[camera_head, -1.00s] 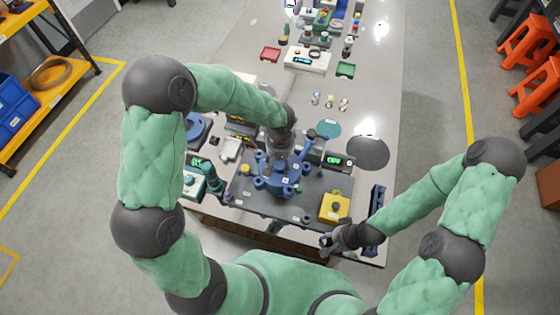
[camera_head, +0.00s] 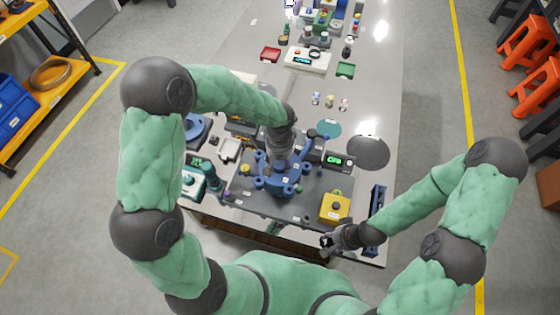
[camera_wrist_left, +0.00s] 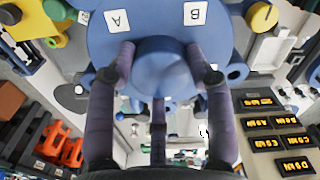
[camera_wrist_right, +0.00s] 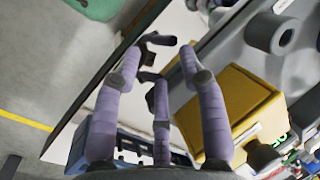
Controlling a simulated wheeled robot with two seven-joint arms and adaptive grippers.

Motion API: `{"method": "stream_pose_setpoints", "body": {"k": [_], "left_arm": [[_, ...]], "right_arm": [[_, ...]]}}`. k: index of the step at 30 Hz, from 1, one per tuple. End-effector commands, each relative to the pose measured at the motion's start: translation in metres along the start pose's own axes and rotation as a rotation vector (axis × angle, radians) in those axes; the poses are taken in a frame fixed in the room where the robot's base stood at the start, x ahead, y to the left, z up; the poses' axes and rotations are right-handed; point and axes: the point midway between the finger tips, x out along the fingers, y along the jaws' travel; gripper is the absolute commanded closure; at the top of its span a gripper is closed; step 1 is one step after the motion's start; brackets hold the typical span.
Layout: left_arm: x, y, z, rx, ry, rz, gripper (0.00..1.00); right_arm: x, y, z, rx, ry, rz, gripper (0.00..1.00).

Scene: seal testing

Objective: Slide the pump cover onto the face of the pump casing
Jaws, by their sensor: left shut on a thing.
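My left gripper (camera_head: 279,160) is shut on the round central boss of a blue disc, the pump cover (camera_wrist_left: 160,65), above the dark work plate. In the left wrist view its fingers close around the boss, and white labels A and B sit on the disc's face. Blue lugs show around its edge. In the head view the blue parts (camera_head: 277,183) overlap under my gripper, so I cannot tell the casing from the cover or whether they touch. My right gripper (camera_head: 328,241) is open and empty near the table's front right edge; its spread fingers show in the right wrist view (camera_wrist_right: 158,65).
A yellow box (camera_head: 335,208) with a dark knob stands right of the blue parts. A blue rack (camera_head: 377,200) is near the right edge. A display unit (camera_head: 338,161) stands behind. Teal equipment (camera_head: 190,182) is at left. A dark disc (camera_head: 368,152) lies at right.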

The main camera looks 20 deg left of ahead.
Motion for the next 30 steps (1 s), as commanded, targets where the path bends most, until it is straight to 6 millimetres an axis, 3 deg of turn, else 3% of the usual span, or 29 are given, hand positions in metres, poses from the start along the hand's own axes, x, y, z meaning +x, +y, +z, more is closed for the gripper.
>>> {"method": "stream_pose_setpoints", "body": {"k": [17, 18, 21, 30], "left_arm": [[0.0066, -0.0015, 0.0058, 0.0, -0.014, -0.007, 1.0], [0.0068, -0.0016, 0.0061, 0.0, -0.014, -0.008, 0.44], [0.0068, -0.0015, 0.0056, 0.0, -0.013, -0.007, 0.2], [0.0063, -0.0011, 0.0038, 0.001, -0.009, -0.005, 0.2]], "right_arm": [[0.0079, 0.003, 0.0031, 0.007, -0.01, 0.001, 0.6], [0.008, 0.0031, 0.0031, 0.008, -0.01, 0.001, 0.6], [0.0082, 0.0033, 0.0028, 0.009, -0.009, 0.002, 0.6], [0.0081, 0.0034, 0.0026, 0.012, -0.009, 0.002, 0.6]]}}
